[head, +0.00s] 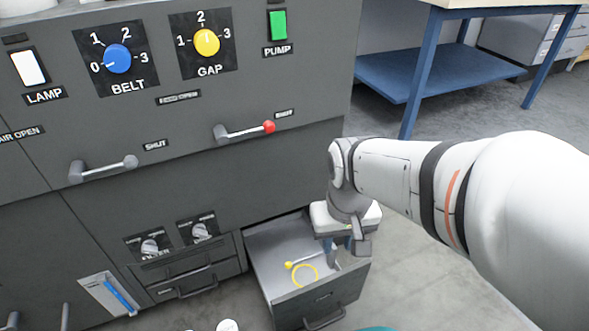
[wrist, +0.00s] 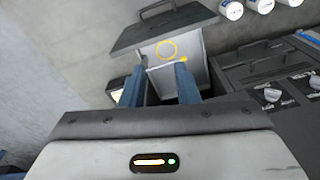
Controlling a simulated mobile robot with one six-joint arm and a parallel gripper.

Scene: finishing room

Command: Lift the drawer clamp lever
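A grey drawer (head: 258,240) stands pulled out at the base of the machine. Inside it are a lever with a yellow ball end (head: 288,264) and a yellow ring (head: 305,276) on the floor. In the wrist view the drawer (wrist: 193,72) shows the ring (wrist: 167,50) and the ball end (wrist: 183,59) close to the right fingertip. My gripper (head: 340,251) points down over the drawer's right side, right of the ball end. In the wrist view my gripper (wrist: 158,78) has its two blue fingers apart, with nothing seen held. The arm hides part of the drawer's far corner.
The machine front carries a blue knob (head: 117,58), a yellow knob (head: 206,42), a red-ended handle (head: 245,131) and a grey-ended handle (head: 103,168). Small closed drawers (head: 190,279) are left of the open one. A blue-legged table (head: 440,75) stands behind right. Floor right is clear.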

